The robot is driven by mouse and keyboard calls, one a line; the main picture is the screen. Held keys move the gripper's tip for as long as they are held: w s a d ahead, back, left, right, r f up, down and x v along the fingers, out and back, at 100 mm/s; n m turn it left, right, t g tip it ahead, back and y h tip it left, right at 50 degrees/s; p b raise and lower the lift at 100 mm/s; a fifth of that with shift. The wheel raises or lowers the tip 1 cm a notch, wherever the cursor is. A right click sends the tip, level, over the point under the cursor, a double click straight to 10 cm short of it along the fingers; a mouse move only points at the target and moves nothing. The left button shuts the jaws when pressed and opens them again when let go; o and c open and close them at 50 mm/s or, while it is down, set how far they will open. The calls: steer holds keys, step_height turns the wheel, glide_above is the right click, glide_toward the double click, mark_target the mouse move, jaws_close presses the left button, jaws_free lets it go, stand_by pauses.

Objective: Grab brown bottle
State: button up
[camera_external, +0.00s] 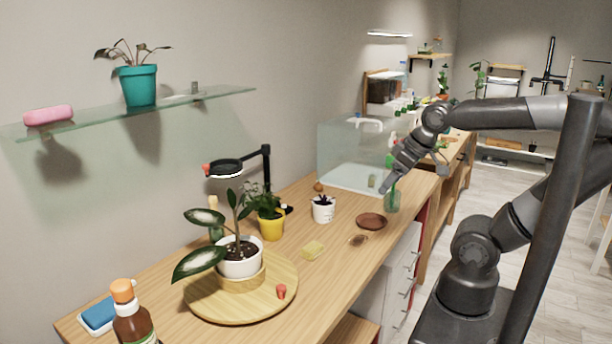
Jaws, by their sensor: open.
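The brown bottle (133,326) with an orange cap stands at the near left end of the wooden counter, its lower part cut off by the picture's bottom edge. My gripper (385,187) is far from it, at the right side of the counter's far part.
Near the brown bottle are a blue sponge (98,314) on a white dish and a round wooden board (205,307) with a white-potted plant (238,262). A yellow pot (271,227), black lamp (226,168) and brown saucer (371,221) stand farther back. A glass shelf (75,121) hangs above.

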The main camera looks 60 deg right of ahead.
steer(key=w+a+r+n+y, duration=0.15)
steer(key=w+a+r, duration=0.25)
steer(key=w+a, duration=0.7)
steer(key=w+a+r+n+y, duration=0.1)
steer(key=w+a+r+n, duration=0.2)
steer(key=w+a, duration=0.75)
steer(key=n+g+y, duration=0.1)
steer(key=n+y, duration=0.1)
steer(key=n, duration=0.3)
glide_toward(132, 295)
step_height(132, 295, down, 3)
steer(key=w, duration=0.1)
steer(key=shift+m, duration=0.25)
steer(key=x, duration=0.4)
steer(key=shift+w+a+f, duration=0.1)
steer(key=shift+w+a, duration=0.2)
steer(key=shift+a, duration=0.05)
steer(key=shift+x, duration=2.95)
steer(key=shift+w, duration=0.1)
